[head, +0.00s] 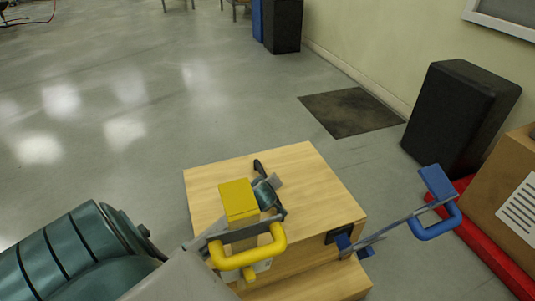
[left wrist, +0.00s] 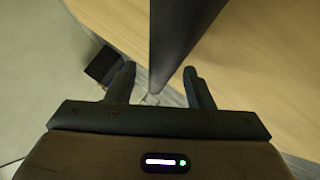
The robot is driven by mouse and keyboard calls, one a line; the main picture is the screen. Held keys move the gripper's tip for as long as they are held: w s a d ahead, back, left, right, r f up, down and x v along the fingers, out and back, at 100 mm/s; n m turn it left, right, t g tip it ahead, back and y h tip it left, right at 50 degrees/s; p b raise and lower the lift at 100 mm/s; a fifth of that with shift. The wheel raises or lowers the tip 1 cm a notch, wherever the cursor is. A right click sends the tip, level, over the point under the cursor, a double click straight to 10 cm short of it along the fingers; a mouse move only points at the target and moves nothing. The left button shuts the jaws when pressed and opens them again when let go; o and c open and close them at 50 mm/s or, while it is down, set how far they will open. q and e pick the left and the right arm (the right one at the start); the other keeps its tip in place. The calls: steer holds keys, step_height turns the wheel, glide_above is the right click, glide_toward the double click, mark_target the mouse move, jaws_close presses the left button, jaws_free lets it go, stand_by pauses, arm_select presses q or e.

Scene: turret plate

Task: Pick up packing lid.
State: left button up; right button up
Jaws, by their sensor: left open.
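A pale wooden box (head: 320,190) with a flat top stands low in the head view. I cannot tell for sure whether its top is the packing lid. My left gripper (left wrist: 160,70) is open in the left wrist view, its two fingers apart over the wood surface (left wrist: 255,60). A dark bar (left wrist: 178,30) runs between the fingers; I cannot tell whether they touch it. In the head view, dark teal parts (head: 265,192) over the box top look like my left wrist and gripper, partly hidden by a yellow handle. My right gripper is not in view.
A yellow-handled fitting (head: 238,200) and a blue-handled fitting (head: 438,183) stand in front of and beside the box. A black cabinet (head: 460,110), a red base (head: 490,245) and a brown carton (head: 510,190) are at the right.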

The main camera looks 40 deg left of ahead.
arm_select(q)
jaws_close()
stand_by(1.2)
steer(key=shift+w+r, duration=0.1)
